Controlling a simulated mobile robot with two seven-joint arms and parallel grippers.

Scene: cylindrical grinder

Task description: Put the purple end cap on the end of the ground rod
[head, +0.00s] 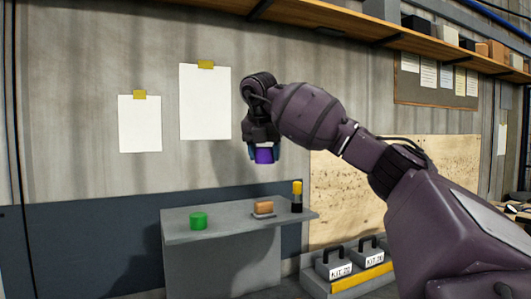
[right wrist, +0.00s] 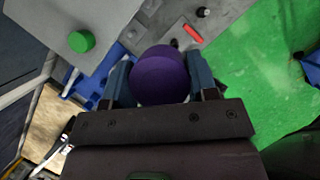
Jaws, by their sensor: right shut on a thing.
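The purple end cap (head: 264,155) is held in my right gripper (head: 264,150), high above the grey table in the head view. In the right wrist view the cap (right wrist: 160,75) sits between the two blue-grey fingers of the gripper (right wrist: 160,80), which are shut on it. It is clear of any surface. I cannot make out the ground rod in either view. My left gripper is in neither view.
Boxes labelled KIT (head: 333,265) stand on the right. The air around the held cap is free.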

